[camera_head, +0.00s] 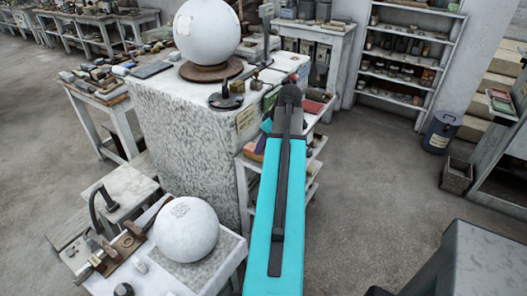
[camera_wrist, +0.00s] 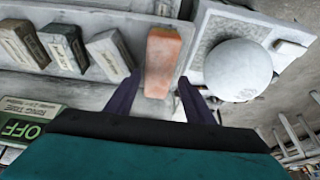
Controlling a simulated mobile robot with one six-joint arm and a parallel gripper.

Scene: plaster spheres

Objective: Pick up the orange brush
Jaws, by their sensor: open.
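An orange block-like thing, which looks like the orange brush (camera_wrist: 163,52), lies on a pale surface in the wrist view. Its upper part is orange and its lower end is paler. My gripper (camera_wrist: 158,84) is open, with one dark finger on each side of the brush's lower end. I cannot tell how far above the brush the fingertips are. Nothing is held. In the head view my teal arm covers the middle, and my fingers cannot be made out there.
In the wrist view, several grey blocks (camera_wrist: 107,55) lie left of the brush, and a white sphere (camera_wrist: 238,70) sits close on its right. A green OFF sign (camera_wrist: 24,128) is at lower left. In the head view, a large sphere (camera_head: 207,30) tops a plaster block (camera_head: 183,136).

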